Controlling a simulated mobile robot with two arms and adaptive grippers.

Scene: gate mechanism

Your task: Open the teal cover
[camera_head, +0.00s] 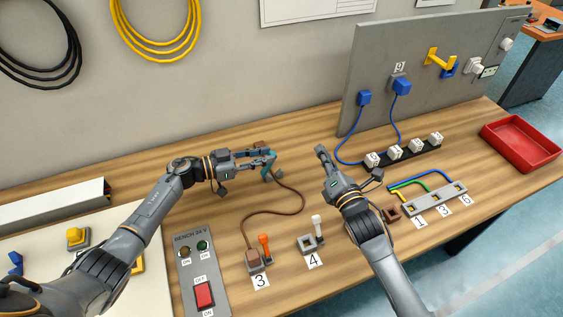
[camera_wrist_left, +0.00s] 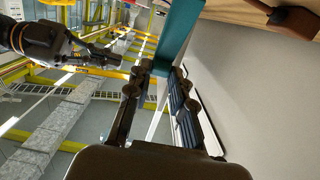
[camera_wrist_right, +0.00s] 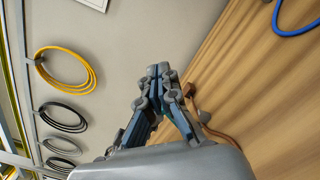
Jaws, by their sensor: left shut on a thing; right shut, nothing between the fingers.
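The teal cover (camera_head: 267,170) is a narrow piece at the back middle of the table, by a small grey base (camera_head: 279,174). My left gripper (camera_head: 268,160) is shut on it. The left wrist view shows the teal cover (camera_wrist_left: 180,32) as a flat strip running up from between the fingertips (camera_wrist_left: 160,75). The fingers hide part of the cover and what it is fixed to. My right gripper (camera_head: 321,151) is shut and empty, above the table to the right of the cover. Its closed fingertips show in the right wrist view (camera_wrist_right: 158,78).
A brown cable (camera_head: 297,207) runs from near the cover to a brown plug (camera_head: 253,257) by an orange lever (camera_head: 264,243). A white lever (camera_head: 316,224), a grey switch panel (camera_head: 200,270), a socket strip (camera_head: 435,202), an upright grey board (camera_head: 430,75) and a red tray (camera_head: 522,145) stand around.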

